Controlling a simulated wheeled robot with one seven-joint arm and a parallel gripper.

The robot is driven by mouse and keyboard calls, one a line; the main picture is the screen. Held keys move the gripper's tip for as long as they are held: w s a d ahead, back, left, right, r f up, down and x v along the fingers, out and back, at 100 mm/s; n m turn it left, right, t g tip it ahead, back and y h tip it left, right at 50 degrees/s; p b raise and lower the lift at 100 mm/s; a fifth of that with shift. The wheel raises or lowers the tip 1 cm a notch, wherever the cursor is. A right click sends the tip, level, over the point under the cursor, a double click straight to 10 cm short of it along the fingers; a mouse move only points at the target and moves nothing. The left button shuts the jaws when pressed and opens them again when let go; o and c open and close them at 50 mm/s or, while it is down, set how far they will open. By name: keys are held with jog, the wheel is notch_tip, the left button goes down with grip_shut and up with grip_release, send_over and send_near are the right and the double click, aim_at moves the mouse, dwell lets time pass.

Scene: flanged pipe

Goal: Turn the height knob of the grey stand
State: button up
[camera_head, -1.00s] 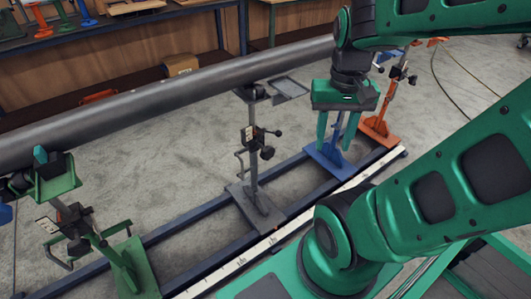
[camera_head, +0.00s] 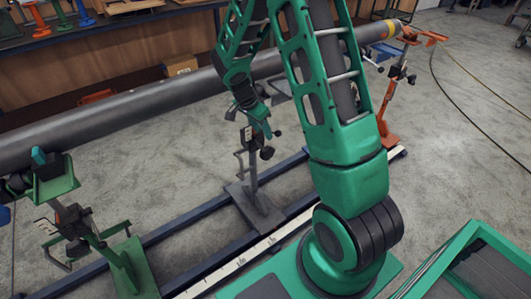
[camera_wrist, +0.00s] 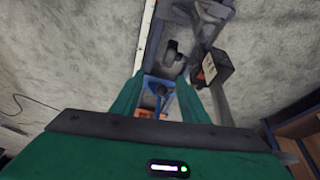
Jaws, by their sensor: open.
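The grey stand (camera_head: 257,208) stands on the floor rails under the pipe, at the middle of the head view. A black knob (camera_head: 267,153) sticks out to the right of its post, with a smaller one above. A crank handle (camera_head: 240,162) is on its left. My gripper (camera_head: 262,122) is just above these knobs, beside the upper post, and partly hidden by my arm. In the wrist view, my open fingers (camera_wrist: 160,85) point toward a dark knob (camera_wrist: 172,56) just beyond them. Nothing is held. I cannot tell whether a finger touches the stand.
The long grey pipe (camera_head: 130,112) crosses behind my arm. A green stand (camera_head: 130,268) is at lower left and an orange stand (camera_head: 390,130) at right. Grey floor (camera_head: 150,180) lies open between stands.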

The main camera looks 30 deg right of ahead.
jog(key=m, duration=0.2)
send_near(265, 148)
jog(key=f, duration=0.2)
jog(key=x, duration=1)
jog(key=shift+d+f, duration=0.15)
jog(key=shift+d, duration=0.2)
grip_shut()
